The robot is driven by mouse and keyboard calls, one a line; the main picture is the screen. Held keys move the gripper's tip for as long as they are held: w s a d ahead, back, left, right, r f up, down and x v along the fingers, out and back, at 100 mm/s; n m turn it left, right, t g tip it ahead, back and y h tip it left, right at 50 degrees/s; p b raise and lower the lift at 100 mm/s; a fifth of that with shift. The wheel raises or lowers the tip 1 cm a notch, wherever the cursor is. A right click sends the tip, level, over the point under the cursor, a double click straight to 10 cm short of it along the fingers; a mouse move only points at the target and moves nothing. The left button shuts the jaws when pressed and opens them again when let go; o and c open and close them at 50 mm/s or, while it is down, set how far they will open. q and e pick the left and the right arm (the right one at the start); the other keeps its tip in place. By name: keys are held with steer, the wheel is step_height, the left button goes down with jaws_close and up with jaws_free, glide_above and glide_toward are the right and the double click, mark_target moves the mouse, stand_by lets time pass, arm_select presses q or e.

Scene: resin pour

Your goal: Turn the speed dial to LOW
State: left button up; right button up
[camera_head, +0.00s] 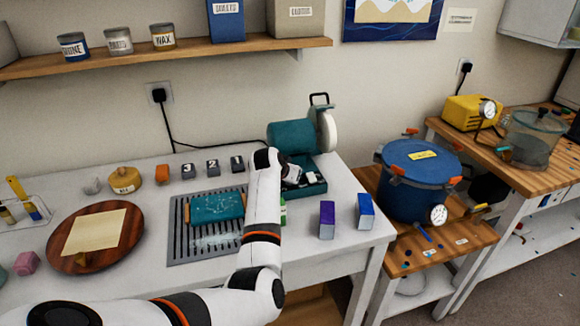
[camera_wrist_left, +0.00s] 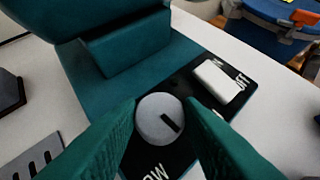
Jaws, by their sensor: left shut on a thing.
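The teal polishing machine (camera_head: 290,137) stands at the back right of the white table, with a pale wheel on its right side. Its round grey speed dial (camera_wrist_left: 160,118) sits on a black panel in the wrist view. A dark pointer mark on the dial points to the lower right there. White letters "OW" show below the dial, partly cut off. My left gripper (camera_wrist_left: 161,108) has its teal fingers on both sides of the dial, shut on it. In the head view my left arm hides the dial. My right gripper is not in view.
A white rocker switch (camera_wrist_left: 212,78) is on the panel beside the right finger. A slotted grey mat (camera_head: 178,240) with a teal block (camera_head: 215,207) lies left of my forearm. Purple (camera_head: 327,218) and blue (camera_head: 365,210) boxes stand right of it. A blue pot (camera_head: 405,185) is further right.

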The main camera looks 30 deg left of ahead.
arm_select(q)
steer(key=shift+a+m+h, duration=0.3)
steer(key=shift+m+h, duration=0.4)
steer(key=shift+m, duration=0.2)
steer(key=shift+a+f+m+h, duration=0.1)
steer(key=shift+f+m+h, duration=0.05)
steer(key=shift+m+h, duration=0.7)
steer(key=m+h+b, duration=0.2)
steer(key=m+b, duration=0.1)
steer(key=shift+f+g, duration=0.15)
steer(key=shift+g, duration=0.15)
steer(key=shift+w+r+m+g+h+b, duration=0.1)
steer(key=shift+r+m+g+h+b, duration=0.1)
steer(key=shift+m+g+h+b, duration=0.75)
steer(key=shift+m+t+b, duration=0.3)
steer(key=shift+t, duration=0.15)
steer(key=o, duration=1)
steer(key=shift+w, duration=0.15)
steer(key=shift+c, duration=0.2)
